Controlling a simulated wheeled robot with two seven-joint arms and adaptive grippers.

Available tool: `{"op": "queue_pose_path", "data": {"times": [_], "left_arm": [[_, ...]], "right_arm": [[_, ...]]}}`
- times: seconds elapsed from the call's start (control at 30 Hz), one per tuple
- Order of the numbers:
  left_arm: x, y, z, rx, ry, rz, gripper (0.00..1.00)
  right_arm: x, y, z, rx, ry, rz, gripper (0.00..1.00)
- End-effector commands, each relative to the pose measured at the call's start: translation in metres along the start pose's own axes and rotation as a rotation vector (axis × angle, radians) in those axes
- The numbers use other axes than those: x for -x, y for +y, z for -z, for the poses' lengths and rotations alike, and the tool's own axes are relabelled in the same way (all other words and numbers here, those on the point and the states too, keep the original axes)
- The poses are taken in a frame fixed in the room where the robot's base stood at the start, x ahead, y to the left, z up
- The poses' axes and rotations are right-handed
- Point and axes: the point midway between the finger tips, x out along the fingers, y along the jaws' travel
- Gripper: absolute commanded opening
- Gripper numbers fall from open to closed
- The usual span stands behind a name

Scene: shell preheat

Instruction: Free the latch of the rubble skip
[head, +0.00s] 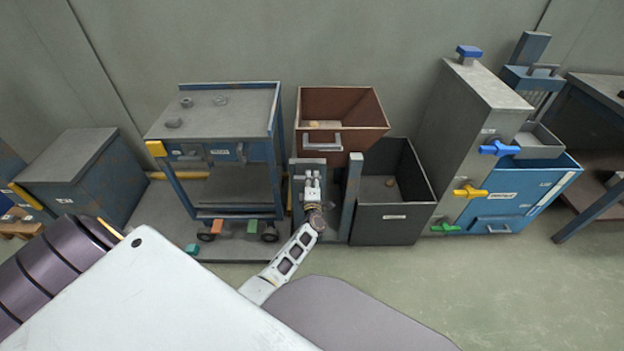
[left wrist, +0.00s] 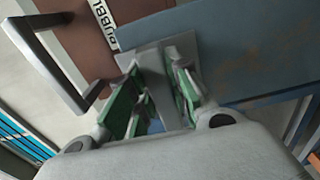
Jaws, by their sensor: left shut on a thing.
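The rubble skip (head: 356,112) is a brown open bin, raised between posts at the back of the middle, with a pale lump inside. Its dark handle (left wrist: 55,65) and its partly cut-off label (left wrist: 103,22) show in the left wrist view. A grey metal piece (left wrist: 150,60), which looks like the latch, sits between my green-padded fingers, beside a blue-grey plate (left wrist: 225,55). My left gripper (head: 313,178) is below the skip's front; in the left wrist view the gripper (left wrist: 158,90) is shut on that piece. The fingers hide part of it. My right gripper is not in view.
A dark bin (head: 394,224) stands right of the skip. A blue wheeled cart (head: 232,105) stands left of it. Further right is a grey and blue unit (head: 505,205) with coloured handles. The floor at front right is clear.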

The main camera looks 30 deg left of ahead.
Motion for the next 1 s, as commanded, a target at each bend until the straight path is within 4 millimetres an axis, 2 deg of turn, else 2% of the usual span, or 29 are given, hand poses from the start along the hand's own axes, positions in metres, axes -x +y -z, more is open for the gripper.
{"op": "queue_pose_path", "data": {"times": [0.27, 0.3, 0.47, 1.0], "left_arm": [[0.001, -0.0017, -0.001, -0.004, -0.002, 0.003, 0.0], [0.001, -0.0017, -0.001, -0.004, -0.002, 0.003, 0.21], [0.0008, -0.0014, -0.0007, -0.003, -0.002, 0.002, 0.41], [0.0002, -0.0003, 0.0, 0.033, -0.001, -0.001, 0.41]], "right_arm": [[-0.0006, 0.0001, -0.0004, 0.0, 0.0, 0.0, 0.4], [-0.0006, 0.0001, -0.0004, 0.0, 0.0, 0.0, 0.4], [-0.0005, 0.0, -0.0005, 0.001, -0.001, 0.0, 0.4], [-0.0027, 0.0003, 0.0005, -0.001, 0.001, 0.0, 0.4]]}}
